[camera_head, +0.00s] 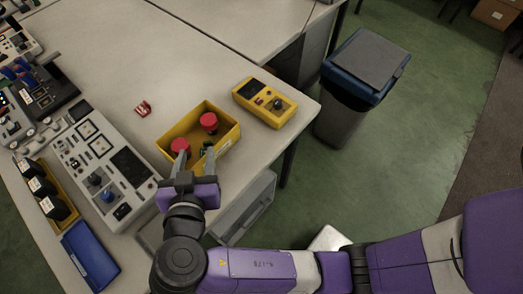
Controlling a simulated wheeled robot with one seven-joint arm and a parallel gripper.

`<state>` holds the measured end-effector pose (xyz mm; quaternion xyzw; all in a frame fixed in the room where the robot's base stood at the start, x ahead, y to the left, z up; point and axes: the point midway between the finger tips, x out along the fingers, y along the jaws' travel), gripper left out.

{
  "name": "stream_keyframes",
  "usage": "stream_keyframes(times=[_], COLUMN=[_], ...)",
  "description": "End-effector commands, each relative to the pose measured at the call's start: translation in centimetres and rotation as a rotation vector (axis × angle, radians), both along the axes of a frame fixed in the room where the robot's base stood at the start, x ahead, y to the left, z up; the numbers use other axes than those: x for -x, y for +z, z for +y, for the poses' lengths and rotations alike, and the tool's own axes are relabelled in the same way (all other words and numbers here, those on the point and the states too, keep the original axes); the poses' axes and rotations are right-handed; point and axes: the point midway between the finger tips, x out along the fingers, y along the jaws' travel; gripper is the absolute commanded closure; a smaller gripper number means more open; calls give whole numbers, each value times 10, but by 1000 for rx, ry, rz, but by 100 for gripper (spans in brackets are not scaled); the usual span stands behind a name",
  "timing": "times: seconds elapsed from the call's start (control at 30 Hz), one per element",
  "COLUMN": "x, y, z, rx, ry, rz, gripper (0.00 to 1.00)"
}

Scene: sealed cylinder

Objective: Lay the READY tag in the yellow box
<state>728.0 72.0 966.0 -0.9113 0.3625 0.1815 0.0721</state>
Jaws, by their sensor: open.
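The yellow box (235,134) is an open tray near the right end of the grey table. Two red round-topped things, one of them (208,121) toward the back and one (180,145) at the left, show in it. My gripper (194,153) is open, its fingers reaching over the near side of the box. A small dark thing (207,148) shows by the right fingertip; I cannot tell what it is or whether the finger touches it. No lettering that reads READY is legible. A small red and white piece (143,108) lies on the table left of the box.
A yellow handheld controller (264,102) lies right of the box. A grey control panel (103,160), a blue tray (90,256) and other devices fill the left side. A lidded bin (358,85) stands beyond the table's right edge. The table behind the box is mostly clear.

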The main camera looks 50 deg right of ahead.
Motion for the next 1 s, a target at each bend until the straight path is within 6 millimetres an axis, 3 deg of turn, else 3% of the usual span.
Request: stream_keyframes(times=[0.17, 0.27, 0.4, 0.6, 0.8, 1.0], x=[2, 10, 34, 87, 147, 202], y=[-9, -32, -77, -119, -119, -78], z=[-2, -8, -16, -19, -21, -32], rx=[3, 9, 5, -34, -71, -69], ry=[28, 105, 286, 544, 726, 810], rz=[23, 84, 194, 268, 228, 104], gripper=[54, 54, 54, 54, 54, 54])
